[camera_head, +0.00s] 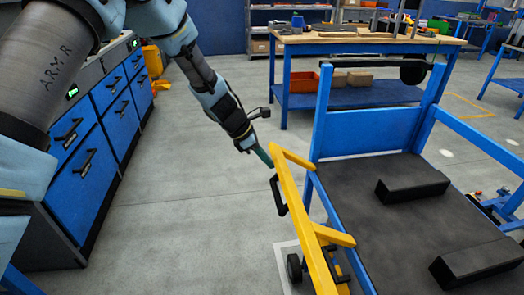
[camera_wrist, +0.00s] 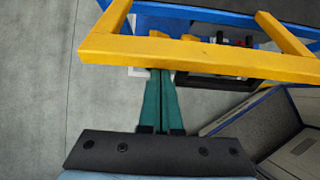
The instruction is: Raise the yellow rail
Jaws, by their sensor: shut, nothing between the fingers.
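The yellow rail (camera_head: 302,222) is a long bar with two short arms, set along the left side of a blue cart (camera_head: 330,90). A black handle (camera_head: 279,196) sits on its outer side. In the wrist view the rail (camera_wrist: 215,58) crosses the upper part of the picture. My gripper (camera_head: 267,159) is at the far end of the rail, beside the bar. In the wrist view its green fingers (camera_wrist: 160,73) are together and empty. Their tips meet the rail's lower edge in the picture; I cannot tell whether they touch it or lie beneath it.
The cart has a dark deck (camera_head: 350,200) with black blocks (camera_head: 411,183) on it. A blue drawer cabinet (camera_head: 95,140) stands at the left. A workbench (camera_head: 365,45) stands behind the cart. The grey floor (camera_head: 185,200) between cabinet and cart is clear.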

